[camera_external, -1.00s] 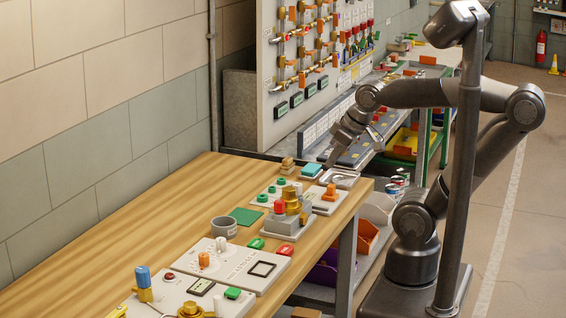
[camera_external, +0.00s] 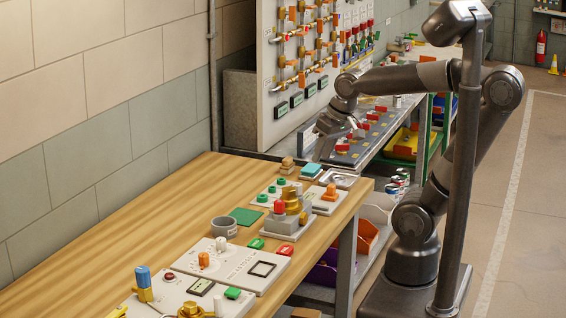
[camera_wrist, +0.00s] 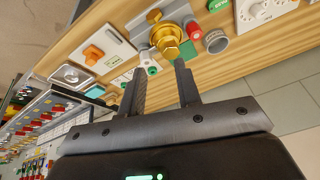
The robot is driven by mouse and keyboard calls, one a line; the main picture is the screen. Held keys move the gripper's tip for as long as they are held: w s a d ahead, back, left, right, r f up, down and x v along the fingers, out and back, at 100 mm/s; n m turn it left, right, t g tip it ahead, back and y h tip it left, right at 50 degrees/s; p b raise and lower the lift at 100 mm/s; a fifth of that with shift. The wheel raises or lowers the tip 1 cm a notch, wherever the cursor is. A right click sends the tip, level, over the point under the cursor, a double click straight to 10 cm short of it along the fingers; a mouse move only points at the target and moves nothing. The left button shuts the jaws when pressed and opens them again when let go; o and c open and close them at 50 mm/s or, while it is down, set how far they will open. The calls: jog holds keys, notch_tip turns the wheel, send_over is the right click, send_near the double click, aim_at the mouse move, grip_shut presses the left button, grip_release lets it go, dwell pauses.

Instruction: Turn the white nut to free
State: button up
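A small white piece (camera_external: 298,187), probably the white nut, is on the board with green knobs at the far end of the wooden bench. It also seems to show in the wrist view as a white fitting (camera_wrist: 146,56) beside the brass valve (camera_wrist: 166,36). A white knob (camera_external: 221,243) on a nearer panel also shows, so I cannot be sure which is the nut. My gripper (camera_wrist: 160,72) is open and empty, fingers apart. In the outside view my gripper (camera_external: 320,156) is above the bench's far end, apart from the parts.
The brass valve with a red knob (camera_external: 279,207) stands close to the green-knob board. A grey cup (camera_external: 224,227) and green pad (camera_external: 246,216) lie nearby. A metal tray (camera_external: 343,178) is at the far edge. Bare wood (camera_external: 150,220) is along the left.

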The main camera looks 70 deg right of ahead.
aim_at(297, 185)
jog(key=o, duration=0.4)
jog(key=w+d+m+g, duration=0.1)
jog(key=w+d+m, duration=0.1)
jog(key=w, duration=0.1)
jog(key=w+d+f+m+g, duration=0.1)
jog(key=w+d+m, duration=0.1)
jog(key=w+m, duration=0.1)
jog(key=w+d+m+g, duration=0.1)
jog(key=w+m, duration=0.2)
jog(key=shift+d+f+g, duration=0.3)
jog(key=shift+d+g, duration=0.1)
jog(key=shift+c, duration=0.2)
jog(key=shift+m, duration=0.6)
jog(key=f, duration=0.7)
jog(key=w+f, duration=0.1)
jog(key=f, duration=0.3)
jog(key=shift+d+f, duration=0.1)
jog(key=shift+d, duration=0.25)
jog(key=c, duration=1)
